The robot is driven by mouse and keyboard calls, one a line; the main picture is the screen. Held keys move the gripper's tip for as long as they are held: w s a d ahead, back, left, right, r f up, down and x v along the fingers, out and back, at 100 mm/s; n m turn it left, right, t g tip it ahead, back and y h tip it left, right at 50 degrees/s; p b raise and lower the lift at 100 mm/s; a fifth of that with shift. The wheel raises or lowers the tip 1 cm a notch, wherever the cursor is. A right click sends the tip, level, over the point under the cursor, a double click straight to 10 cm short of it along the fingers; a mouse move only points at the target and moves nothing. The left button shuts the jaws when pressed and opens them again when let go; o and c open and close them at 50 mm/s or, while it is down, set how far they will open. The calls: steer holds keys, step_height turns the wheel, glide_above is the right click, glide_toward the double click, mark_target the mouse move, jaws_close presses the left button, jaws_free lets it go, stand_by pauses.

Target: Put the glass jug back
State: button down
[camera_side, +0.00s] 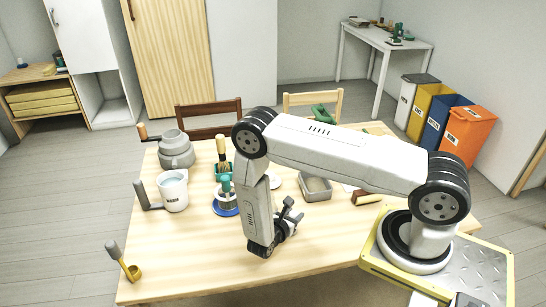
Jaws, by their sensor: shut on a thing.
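My gripper (288,221) is low over the front middle of the wooden table (190,262), beside my forearm. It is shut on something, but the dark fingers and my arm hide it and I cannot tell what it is. I cannot make out a glass jug for certain. A clear vessel with a green top (226,187) stands upright on a blue round mat (225,209), left of my arm and apart from the gripper. A white jug with a grey handle (174,190) stands further left.
A grey pot (177,150) stands at the back left. A yellow scoop (132,272) is at the front left corner. A grey tray (316,188) and a brown brush (366,197) lie right of my forearm. Chairs stand behind.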

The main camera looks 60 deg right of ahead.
steer(key=shift+f, duration=0.1)
steer(key=shift+c, duration=1.3)
jaws_free()
steer(key=v, duration=1.2)
